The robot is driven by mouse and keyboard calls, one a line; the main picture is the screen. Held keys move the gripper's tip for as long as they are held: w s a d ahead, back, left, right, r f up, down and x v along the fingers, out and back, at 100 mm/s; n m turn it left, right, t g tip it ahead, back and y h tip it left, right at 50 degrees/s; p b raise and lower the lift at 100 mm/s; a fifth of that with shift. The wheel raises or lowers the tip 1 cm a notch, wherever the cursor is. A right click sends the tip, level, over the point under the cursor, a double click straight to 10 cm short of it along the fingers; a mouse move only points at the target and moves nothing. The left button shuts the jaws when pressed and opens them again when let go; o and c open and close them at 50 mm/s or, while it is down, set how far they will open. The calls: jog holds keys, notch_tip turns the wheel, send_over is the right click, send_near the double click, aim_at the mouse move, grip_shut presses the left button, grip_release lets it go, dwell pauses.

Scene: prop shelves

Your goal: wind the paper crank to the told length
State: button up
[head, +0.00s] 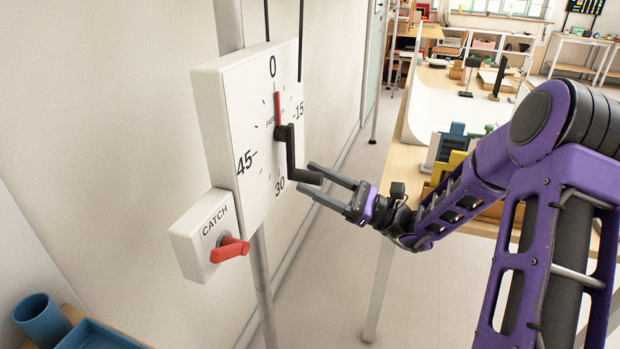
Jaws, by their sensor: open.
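The white dial box (247,135) is fixed on a grey pole and has marks 0, 15, 30 and 45. Its red pointer (278,107) points up, near the 0. The black crank (290,152) hangs down from the dial centre, with its handle (305,176) sticking out to the right near the 30. Below is a smaller white box labelled CATCH (208,236) with a red lever (230,249) jutting right. My gripper (311,180) is open, with its fingertips at the handle's end. I cannot tell whether they touch it.
A blue cup (41,318) and a blue tray (100,336) sit at the lower left. A wooden table (400,165) with blocks and a white curved backdrop (425,105) stands behind my arm. The floor between pole and table is clear.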

jog(key=shift+w+a+r, duration=0.2)
jog(key=shift+a+r, duration=0.1)
jog(key=shift+a, duration=0.3)
grip_shut()
dwell(1.1)
